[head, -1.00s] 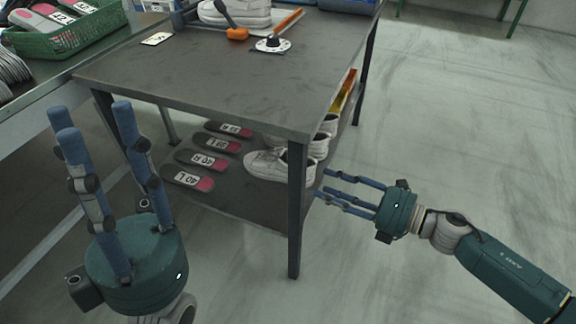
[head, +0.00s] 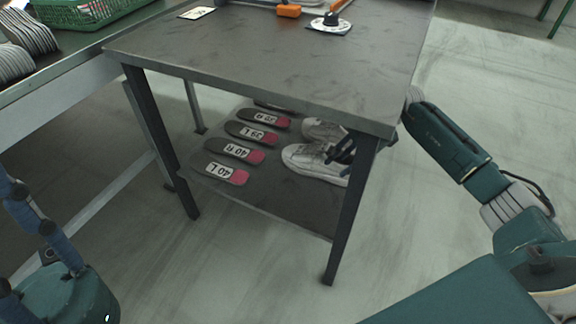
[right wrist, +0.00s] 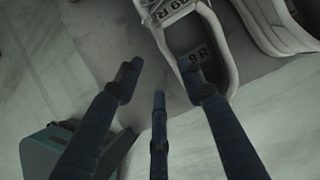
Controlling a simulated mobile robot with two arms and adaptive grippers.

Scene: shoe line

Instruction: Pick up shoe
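White shoes stand on the lower shelf of the table. The nearest white shoe (head: 308,160) shows left of the table leg in the head view; a second white shoe (head: 322,130) is behind it. My right gripper (head: 341,152) reaches under the tabletop to the shoes, partly hidden by the leg. In the right wrist view its fingers (right wrist: 157,88) are spread and open. One fingertip overlaps the opening of a shoe (right wrist: 226,48) with a label ending in 9 R; I cannot tell whether it touches. My left gripper (head: 45,260) is at the lower left, cut off, its visible fingers apart and empty.
Several labelled insoles (head: 234,151) lie left of the shoes on the shelf. The table leg (head: 350,215) and tabletop (head: 265,60) are close around my right arm. A green basket (head: 85,12) stands on the left bench. The floor at right is clear.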

